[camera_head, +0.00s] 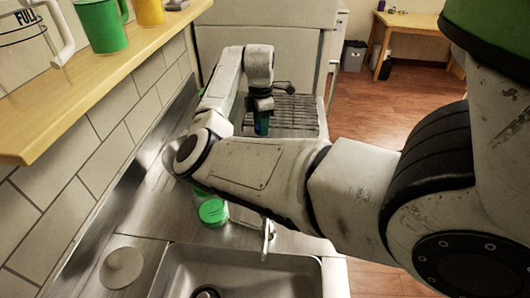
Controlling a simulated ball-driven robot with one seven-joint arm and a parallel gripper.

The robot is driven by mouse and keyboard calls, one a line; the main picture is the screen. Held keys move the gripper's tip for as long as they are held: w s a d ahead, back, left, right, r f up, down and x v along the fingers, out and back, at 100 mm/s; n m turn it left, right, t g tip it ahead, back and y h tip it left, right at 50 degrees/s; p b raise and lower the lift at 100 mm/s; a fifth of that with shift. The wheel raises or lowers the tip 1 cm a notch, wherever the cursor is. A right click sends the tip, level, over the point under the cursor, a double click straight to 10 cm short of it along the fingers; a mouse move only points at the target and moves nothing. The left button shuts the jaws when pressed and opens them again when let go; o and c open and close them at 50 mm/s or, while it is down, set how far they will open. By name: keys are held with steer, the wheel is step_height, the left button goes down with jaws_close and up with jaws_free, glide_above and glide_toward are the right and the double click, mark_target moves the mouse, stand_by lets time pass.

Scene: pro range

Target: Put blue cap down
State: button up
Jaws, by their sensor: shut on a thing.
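My gripper (260,107) is at the far end of my arm, pointing down near the left side of the dark metal grate. It is shut on a small blue thing with some green on it, likely the blue cap (261,127), which shows just below the fingers. The fingers are small and dark here, and they hide the cap's upper part. I cannot tell whether the cap touches the surface beneath it.
A green-lidded container (213,211) stands on the metal counter under my forearm. A sink (240,262) with a faucet (267,238) and a pale round object (122,267) are nearer. A wooden shelf (100,80) with mugs overhangs at left. The grate (297,112) looks clear.

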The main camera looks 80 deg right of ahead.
steer(key=shift+f+p, duration=0.35)
steer(key=shift+f, duration=3.25)
steer(key=o, duration=1)
step_height(320, 180, up, 12)
steer(key=shift+r+b, duration=0.1)
steer(key=shift+b, duration=0.7)
